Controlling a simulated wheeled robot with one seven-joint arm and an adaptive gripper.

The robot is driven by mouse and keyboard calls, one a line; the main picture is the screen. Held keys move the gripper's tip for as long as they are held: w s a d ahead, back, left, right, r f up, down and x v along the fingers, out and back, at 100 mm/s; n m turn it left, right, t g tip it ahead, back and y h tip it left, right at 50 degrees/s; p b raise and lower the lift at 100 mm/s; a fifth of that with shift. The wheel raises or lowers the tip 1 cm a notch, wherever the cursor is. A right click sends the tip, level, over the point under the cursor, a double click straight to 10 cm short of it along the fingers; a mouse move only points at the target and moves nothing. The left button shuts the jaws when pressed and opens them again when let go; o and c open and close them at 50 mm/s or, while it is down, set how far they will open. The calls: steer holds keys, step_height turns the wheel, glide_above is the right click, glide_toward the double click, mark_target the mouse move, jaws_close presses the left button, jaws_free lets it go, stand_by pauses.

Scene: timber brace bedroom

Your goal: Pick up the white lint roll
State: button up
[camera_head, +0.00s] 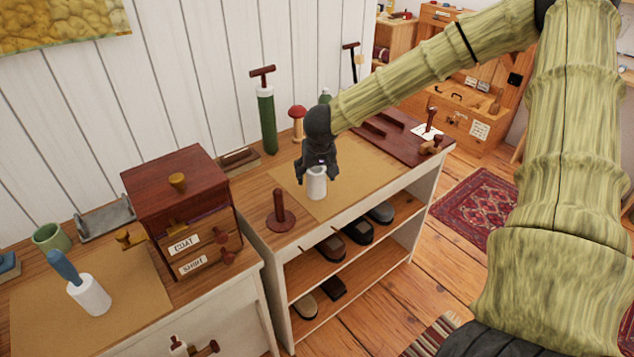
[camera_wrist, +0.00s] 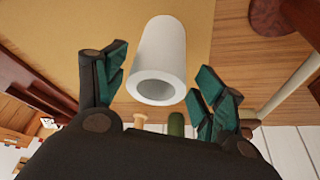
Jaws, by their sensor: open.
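The white lint roll (camera_head: 316,184) stands upright on a tan mat (camera_head: 350,165) on the wooden bench. It is a hollow white cylinder, and its open end shows in the wrist view (camera_wrist: 160,62). My gripper (camera_head: 318,172) is right above the roll, pointing down. In the wrist view my gripper (camera_wrist: 158,88) has its two fingers apart, one on each side of the roll, with gaps between fingers and roll.
A dark red peg stand (camera_head: 281,215) is close left of the roll. A green cylinder with a T-handle (camera_head: 267,118) and a red-topped spool (camera_head: 298,122) stand behind. A wooden drawer box (camera_head: 185,215) is further left. A dark red board (camera_head: 400,137) lies right.

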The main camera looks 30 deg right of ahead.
mark_target(316, 181)
steer(key=shift+s+x, duration=0.15)
steer(key=shift+x, duration=0.6)
steer(key=shift+s+x, duration=0.1)
steer(key=shift+x, duration=1.85)
steer(key=c, duration=1.1)
